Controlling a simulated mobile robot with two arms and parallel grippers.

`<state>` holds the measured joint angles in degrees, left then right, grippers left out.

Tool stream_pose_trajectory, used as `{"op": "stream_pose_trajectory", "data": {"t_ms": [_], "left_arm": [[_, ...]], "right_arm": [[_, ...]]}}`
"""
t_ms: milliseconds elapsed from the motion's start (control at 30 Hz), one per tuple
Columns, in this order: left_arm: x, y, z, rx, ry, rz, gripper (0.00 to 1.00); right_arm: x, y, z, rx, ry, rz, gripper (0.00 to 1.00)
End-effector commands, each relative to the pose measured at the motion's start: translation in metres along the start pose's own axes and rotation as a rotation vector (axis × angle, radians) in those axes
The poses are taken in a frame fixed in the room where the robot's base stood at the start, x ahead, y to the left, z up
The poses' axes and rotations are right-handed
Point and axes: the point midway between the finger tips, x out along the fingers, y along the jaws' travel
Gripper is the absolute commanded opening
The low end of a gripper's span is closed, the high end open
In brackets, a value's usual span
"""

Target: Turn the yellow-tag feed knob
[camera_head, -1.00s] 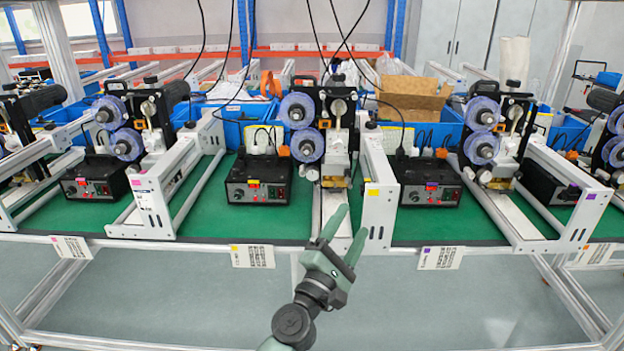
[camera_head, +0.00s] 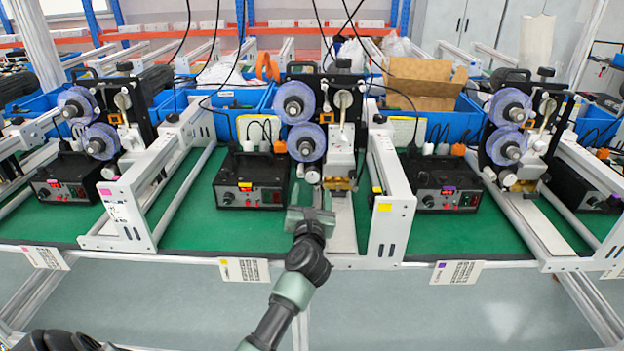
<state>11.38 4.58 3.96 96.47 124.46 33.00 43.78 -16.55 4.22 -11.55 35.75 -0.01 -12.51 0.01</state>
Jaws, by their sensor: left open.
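The yellow-tag control box (camera_head: 250,180) is a black box on the green bench mat, left of centre, with a yellow tag (camera_head: 245,184) on its front. Its small feed knob (camera_head: 228,198) is at the left of the front panel, beside a red display. My left gripper (camera_head: 310,200) is open and empty, just right of this box, in front of the central roller unit. It is apart from the knob. Its fingers point away from me and are partly hidden by its own body. My right gripper is not in view.
A pink-tag box (camera_head: 65,178) stands to the left and a purple-tag box (camera_head: 442,182) to the right. White frame rails (camera_head: 392,210) stand up at the bench edge beside my gripper. The spool unit (camera_head: 305,115) rises behind it. The mat (camera_head: 200,225) before the boxes is clear.

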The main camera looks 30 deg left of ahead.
Motion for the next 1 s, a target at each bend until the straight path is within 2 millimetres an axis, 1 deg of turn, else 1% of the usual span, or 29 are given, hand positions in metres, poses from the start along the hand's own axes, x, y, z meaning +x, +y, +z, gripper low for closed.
{"op": "stream_pose_trajectory", "data": {"t_ms": [33,100,200,300,400,533,667,700,733,767,800,867,900,933,1000], "left_arm": [[0.010,0.000,0.001,0.001,-0.002,0.001,0.60],[0.022,0.000,0.001,0.003,-0.003,0.000,0.60],[0.037,0.000,0.001,0.002,-0.002,0.000,0.60],[0.048,0.000,0.001,0.003,-0.003,-0.001,0.60],[0.054,0.000,0.001,0.003,-0.002,-0.001,0.60],[0.056,0.000,0.001,0.002,-0.002,-0.001,0.60],[0.056,0.000,0.001,0.002,-0.002,-0.001,0.60],[0.056,0.000,0.001,0.002,-0.002,-0.001,0.57],[0.056,0.000,0.001,0.002,-0.002,-0.001,0.49],[0.056,0.000,0.001,0.002,-0.002,-0.001,0.41],[0.056,0.000,0.001,0.002,-0.002,-0.001,0.30],[0.056,0.000,0.001,0.002,-0.002,-0.001,0.13],[0.056,0.000,0.001,0.002,-0.002,-0.001,0.02],[0.055,0.000,0.001,0.002,-0.002,-0.001,0.00],[0.055,0.000,0.001,0.003,-0.002,-0.001,0.00]], "right_arm": [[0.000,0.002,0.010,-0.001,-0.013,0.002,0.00],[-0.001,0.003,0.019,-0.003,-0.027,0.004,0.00],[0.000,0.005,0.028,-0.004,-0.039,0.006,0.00],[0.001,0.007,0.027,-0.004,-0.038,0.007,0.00],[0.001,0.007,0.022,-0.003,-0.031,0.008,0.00],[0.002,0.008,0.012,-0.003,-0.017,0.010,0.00],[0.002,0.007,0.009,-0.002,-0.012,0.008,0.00],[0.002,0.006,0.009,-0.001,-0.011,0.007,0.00],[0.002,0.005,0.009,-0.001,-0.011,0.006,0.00],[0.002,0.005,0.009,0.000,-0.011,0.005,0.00],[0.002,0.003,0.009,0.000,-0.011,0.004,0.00],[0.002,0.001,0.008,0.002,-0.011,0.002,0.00],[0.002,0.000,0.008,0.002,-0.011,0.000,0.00],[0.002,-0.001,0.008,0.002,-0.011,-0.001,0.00],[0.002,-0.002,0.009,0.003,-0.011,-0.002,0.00]]}}
